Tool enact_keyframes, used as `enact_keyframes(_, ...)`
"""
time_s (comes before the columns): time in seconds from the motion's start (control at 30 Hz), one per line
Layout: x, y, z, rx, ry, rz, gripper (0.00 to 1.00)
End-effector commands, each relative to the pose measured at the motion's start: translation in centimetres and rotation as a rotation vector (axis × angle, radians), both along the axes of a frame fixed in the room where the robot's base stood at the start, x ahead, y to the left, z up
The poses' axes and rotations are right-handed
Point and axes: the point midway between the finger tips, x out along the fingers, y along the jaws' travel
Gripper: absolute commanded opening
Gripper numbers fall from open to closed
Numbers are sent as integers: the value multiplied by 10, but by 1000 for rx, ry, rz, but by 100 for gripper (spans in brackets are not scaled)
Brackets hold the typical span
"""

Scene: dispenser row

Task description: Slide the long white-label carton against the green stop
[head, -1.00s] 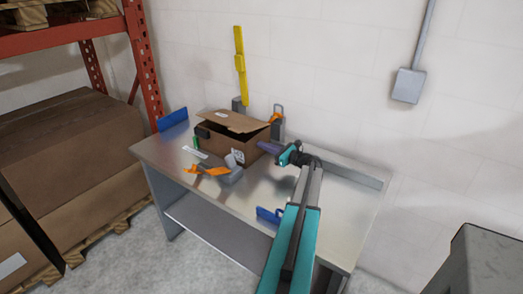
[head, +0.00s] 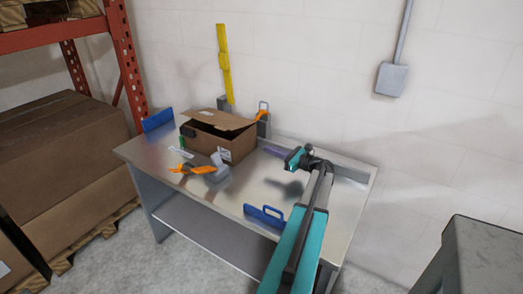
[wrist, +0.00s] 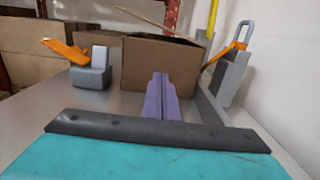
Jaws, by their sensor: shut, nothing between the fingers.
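The carton (head: 208,142) is a brown box with raised flaps and a white label on its front. It lies along the back of the metal table and also shows in the wrist view (wrist: 150,67). The green stop (head: 182,141) is a small upright piece at the carton's left end. They look very close; whether they touch is too small to tell. My gripper (head: 264,148), with purple fingers, is shut and empty to the right of the carton, apart from it in the head view. Its fingers (wrist: 160,76) point at the carton in the wrist view.
An orange-and-grey tool (head: 205,168) stands in front of the carton. A grey block with an orange handle (head: 263,120) and a yellow upright bar (head: 224,70) are behind. Blue pieces are at the table's left back (head: 158,120) and front edge (head: 264,215).

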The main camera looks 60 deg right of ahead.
Motion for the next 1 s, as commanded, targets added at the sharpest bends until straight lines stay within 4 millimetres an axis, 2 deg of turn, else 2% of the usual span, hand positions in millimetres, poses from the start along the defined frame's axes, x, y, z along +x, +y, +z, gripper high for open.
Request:
enact_keyframes(0.1, -16, 2, -1, 0, 0, 1, 0)
enact_keyframes(0.3, -30, 4, -1, 0, 1, 3, 0)
enact_keyframes(1.0, -31, 4, 4, 0, 0, 5, 0)
